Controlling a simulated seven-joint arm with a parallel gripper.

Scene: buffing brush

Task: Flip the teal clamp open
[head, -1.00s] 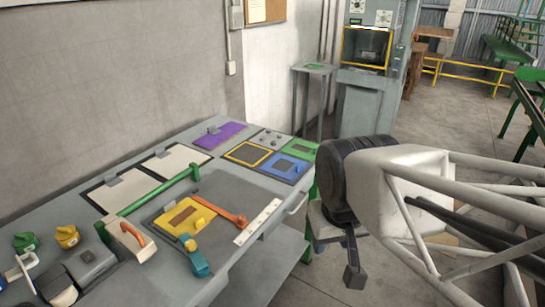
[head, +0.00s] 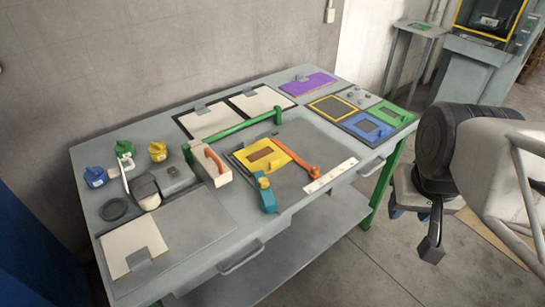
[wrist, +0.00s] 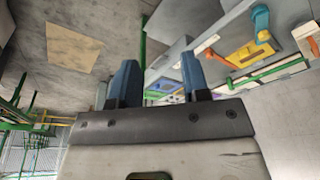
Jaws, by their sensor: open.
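The teal clamp (head: 267,198) sits at the front edge of the yellow plate (head: 275,149) on the workbench, with a yellow knob (head: 263,183) at its far end. It also shows at the top right of the wrist view (wrist: 261,18). An orange clamp arm (head: 300,160) lies along the plate's right side. My gripper (head: 432,243) hangs off the bench's right side, well apart from the teal clamp. In the wrist view my two blue fingers (wrist: 158,80) are spread with nothing between them.
Several knobs (head: 157,151) are at the bench's left. Coloured panels (head: 365,125) lie at the right. Floor is clear around my gripper.

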